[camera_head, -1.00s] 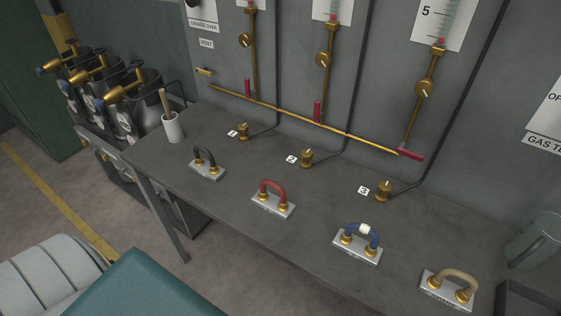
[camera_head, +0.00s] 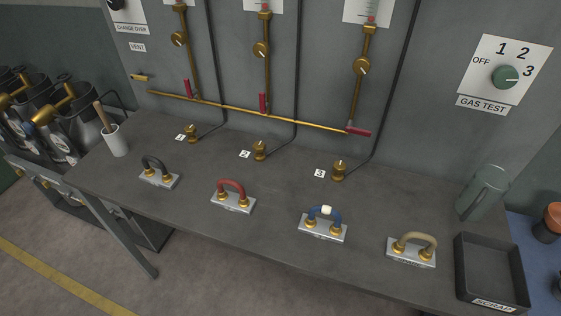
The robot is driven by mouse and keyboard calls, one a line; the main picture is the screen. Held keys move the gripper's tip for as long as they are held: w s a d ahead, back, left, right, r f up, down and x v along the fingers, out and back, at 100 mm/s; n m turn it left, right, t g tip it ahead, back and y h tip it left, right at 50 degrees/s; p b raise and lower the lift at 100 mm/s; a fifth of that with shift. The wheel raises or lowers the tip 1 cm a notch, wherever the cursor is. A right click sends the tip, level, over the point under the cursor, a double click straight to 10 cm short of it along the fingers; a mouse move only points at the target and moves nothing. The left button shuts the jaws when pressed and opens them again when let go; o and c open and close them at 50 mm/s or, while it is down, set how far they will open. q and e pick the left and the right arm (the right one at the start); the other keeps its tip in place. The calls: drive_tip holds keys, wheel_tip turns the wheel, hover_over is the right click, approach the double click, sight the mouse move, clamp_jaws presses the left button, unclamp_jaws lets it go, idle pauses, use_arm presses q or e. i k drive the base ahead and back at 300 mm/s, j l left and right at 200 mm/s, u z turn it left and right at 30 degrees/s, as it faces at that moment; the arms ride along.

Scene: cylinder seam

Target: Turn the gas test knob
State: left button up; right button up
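The gas test knob (camera_head: 505,77) is a round green knob on a white plate (camera_head: 523,60) on the grey wall at the upper right. The plate is marked OFF, 1, 2 and 3, with a GAS TEST label (camera_head: 482,104) below it. The knob has a light pointer mark on its right side, which appears to face the 3. Neither of my grippers shows in the head view, so nothing is seen touching the knob.
Brass fittings and a brass pipe (camera_head: 240,108) line the wall. The wall around the knob is clear.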

sight(506, 76)
drive_tip(key=z, duration=1.25)
drive_tip(key=k+l+z, duration=0.1)
drive_tip(key=z, duration=0.35)
drive_tip(key=k+l, duration=0.05)
drive_tip(key=k, duration=0.05)
